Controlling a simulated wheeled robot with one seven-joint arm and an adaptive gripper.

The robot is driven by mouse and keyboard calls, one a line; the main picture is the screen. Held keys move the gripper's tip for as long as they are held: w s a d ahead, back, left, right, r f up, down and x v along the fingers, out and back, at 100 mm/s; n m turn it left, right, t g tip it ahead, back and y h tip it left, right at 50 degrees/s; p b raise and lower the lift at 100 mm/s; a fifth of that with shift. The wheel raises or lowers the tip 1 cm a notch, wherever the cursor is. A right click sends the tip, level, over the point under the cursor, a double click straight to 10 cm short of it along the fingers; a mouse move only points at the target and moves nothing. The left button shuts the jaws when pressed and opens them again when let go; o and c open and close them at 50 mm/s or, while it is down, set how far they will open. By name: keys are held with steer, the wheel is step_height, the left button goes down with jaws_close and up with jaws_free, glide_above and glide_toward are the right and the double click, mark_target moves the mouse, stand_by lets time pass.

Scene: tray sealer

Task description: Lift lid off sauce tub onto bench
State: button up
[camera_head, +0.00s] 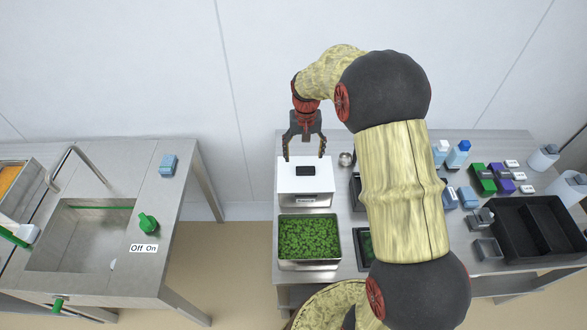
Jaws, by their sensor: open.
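The sauce tub (305,201) appears to be the metal-sided container at the back left of the bench (345,268). A white lid (287,180) with a dark raised handle (305,171) covers it, so its contents are hidden. A small label is on its front side. My gripper (305,155) points down above the lid, its two fingers spread apart to the left and right of the handle. It holds nothing. I cannot tell the exact height of the fingertips over the lid.
An open container of green leaves (310,240) stands directly in front of the tub. My arm hides the middle of the bench. Bottles (459,152), coloured boxes (482,180) and a black tray (500,237) fill the right side. A sink (90,235) stands left across a gap.

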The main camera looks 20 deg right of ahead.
mark_target(306, 169)
steer(key=f, duration=0.2)
steer(key=shift+s+d+f+b, duration=0.2)
steer(key=shift+d+f+b, duration=0.1)
steer(key=shift+d+f, duration=0.1)
step_height(306, 169, down, 5)
steer(key=shift+f+b, duration=0.15)
steer(key=shift+b, duration=0.7)
steer(key=c, duration=0.3)
steer(key=c, duration=1)
